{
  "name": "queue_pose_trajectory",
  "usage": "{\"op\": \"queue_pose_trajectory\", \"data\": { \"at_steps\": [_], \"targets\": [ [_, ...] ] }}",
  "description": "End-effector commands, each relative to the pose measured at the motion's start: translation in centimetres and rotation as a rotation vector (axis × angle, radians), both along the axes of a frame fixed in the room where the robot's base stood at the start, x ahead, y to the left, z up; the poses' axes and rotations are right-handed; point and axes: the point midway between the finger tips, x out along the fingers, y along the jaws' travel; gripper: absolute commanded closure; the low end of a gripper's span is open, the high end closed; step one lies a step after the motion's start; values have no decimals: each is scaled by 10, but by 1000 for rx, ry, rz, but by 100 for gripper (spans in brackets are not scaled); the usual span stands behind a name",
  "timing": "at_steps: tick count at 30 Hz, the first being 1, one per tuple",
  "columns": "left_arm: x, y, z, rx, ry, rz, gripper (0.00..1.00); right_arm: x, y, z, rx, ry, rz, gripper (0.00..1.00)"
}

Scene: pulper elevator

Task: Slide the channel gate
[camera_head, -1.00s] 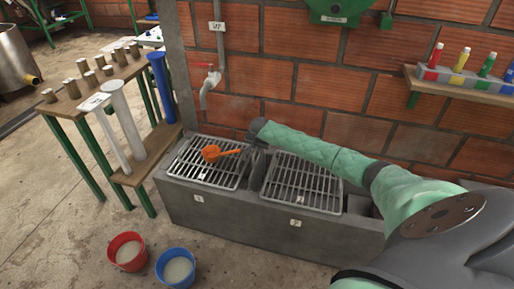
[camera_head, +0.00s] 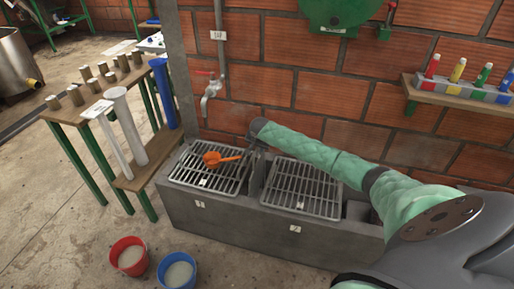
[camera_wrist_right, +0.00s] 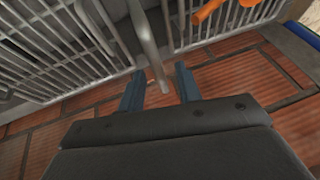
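My right gripper (camera_head: 252,150) points down at the gap between the two grated basins, and its fingers are mostly hidden by the wrist in the head view. In the right wrist view the two dark fingers (camera_wrist_right: 160,88) are apart, with a thin grey metal bar (camera_wrist_right: 148,42) between them. Clear space shows on both sides of the bar's tip, so the fingers do not look closed on it. The bar is likely the channel gate's handle; the gate plate itself cannot be made out. My left gripper is not in view.
An orange scoop (camera_head: 212,159) lies on the left grate (camera_head: 190,178), close to my gripper. The right grate (camera_head: 305,187) lies under my forearm. A brick wall, a tap (camera_head: 210,92) and a shelf (camera_head: 465,92) stand behind. Red (camera_head: 128,257) and blue (camera_head: 177,270) buckets stand in front.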

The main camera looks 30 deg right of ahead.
Motion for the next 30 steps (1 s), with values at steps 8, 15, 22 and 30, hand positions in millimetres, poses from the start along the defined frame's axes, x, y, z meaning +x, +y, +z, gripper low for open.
{"op": "queue_pose_trajectory", "data": {
  "at_steps": [8, 15, 22, 30],
  "targets": [
    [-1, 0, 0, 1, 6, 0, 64, -5, 2, 8, 0, 1, 1, 66],
    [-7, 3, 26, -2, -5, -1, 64, -18, 8, 41, 0, 0, 1, 66],
    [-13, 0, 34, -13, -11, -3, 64, -28, 13, 64, -1, 0, 2, 66],
    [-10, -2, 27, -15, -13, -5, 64, -30, 14, 70, 0, 2, 1, 66]
  ]
}}
